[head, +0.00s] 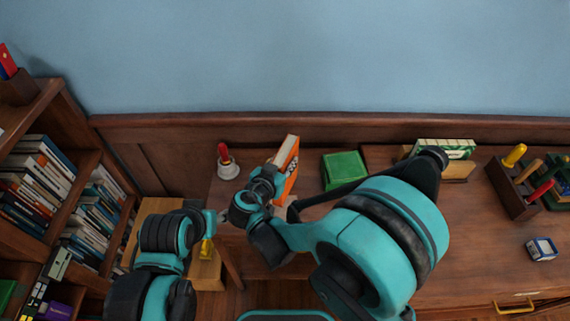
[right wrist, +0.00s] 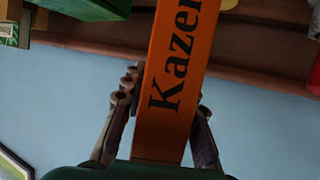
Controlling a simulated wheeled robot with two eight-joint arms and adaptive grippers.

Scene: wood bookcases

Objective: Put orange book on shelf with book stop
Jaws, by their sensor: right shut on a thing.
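The orange book (head: 287,168) stands upright above the desk in the head view, its pale page edge facing up. In the right wrist view the orange book (right wrist: 175,75) shows dark lettering reading "Kazer" on its cover or spine. My right gripper (right wrist: 160,125) has one finger on each side of it and is shut on it; in the head view its arm hides the lower part of the book. My left gripper (head: 209,232) is low at the left, near a small yellow thing; its fingers are too small to read. No book stop can be made out.
A bookcase (head: 72,150) full of books stands at the left. On the desk (head: 460,235) are a red-handled bell (head: 227,162), a green box (head: 345,170), a wooden holder (head: 513,192) with coloured handles and a small blue-white box (head: 541,249). The desk's right front is mostly clear.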

